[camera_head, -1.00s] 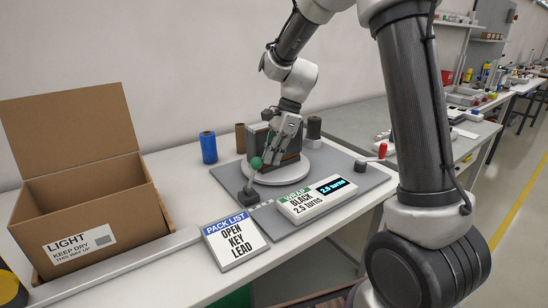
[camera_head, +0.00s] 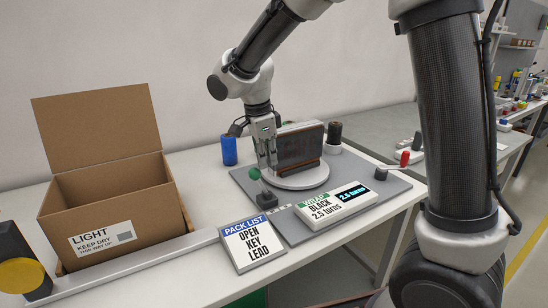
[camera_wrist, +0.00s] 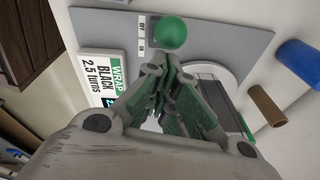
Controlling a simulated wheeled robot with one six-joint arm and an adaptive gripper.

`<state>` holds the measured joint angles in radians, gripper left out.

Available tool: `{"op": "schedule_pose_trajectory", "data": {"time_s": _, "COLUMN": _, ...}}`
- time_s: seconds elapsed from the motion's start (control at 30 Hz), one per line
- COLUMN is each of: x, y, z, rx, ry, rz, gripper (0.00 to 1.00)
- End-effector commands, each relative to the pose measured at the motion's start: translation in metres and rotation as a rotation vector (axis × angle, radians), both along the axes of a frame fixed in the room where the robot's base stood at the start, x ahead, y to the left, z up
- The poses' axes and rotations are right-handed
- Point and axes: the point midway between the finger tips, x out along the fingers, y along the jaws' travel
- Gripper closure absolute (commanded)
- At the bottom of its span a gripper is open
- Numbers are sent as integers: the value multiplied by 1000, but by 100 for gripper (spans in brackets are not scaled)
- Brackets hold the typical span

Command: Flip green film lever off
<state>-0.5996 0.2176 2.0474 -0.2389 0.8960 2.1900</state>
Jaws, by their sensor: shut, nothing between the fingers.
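The green-knobbed lever (camera_head: 254,173) stands at the left of the grey base plate. Its stem leans left from its dark block (camera_head: 266,199) in the head view. The green ball (camera_wrist: 170,33) shows in the wrist view beside the small OFF and ON labels (camera_wrist: 142,36); its alignment with either is hard to tell. My gripper (camera_head: 267,165) points down just behind and right of the ball, its fingers shut and empty. In the wrist view the closed fingertips (camera_wrist: 168,65) lie just below the ball; contact is unclear.
A dark film-wrapped block (camera_head: 300,147) stands on the white turntable (camera_head: 302,177), right of my gripper. A wrap sign (camera_head: 340,204) and a pack list (camera_head: 252,243) lie in front. A red-handled lever (camera_head: 404,158), blue roll (camera_head: 229,151) and open carton (camera_head: 120,210) are nearby.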

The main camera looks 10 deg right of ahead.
Motion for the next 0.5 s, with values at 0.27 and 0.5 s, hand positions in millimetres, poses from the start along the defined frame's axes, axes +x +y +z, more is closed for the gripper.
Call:
{"op": "schedule_pose_trajectory", "data": {"time_s": 0.27, "x": -3, "y": 8, "z": -1, "rx": 1, "ry": 0, "rz": -1, "gripper": 100}}
{"op": "schedule_pose_trajectory", "data": {"time_s": 0.5, "x": -3, "y": 10, "z": -1, "rx": 2, "ry": 1, "rz": -1, "gripper": 100}}
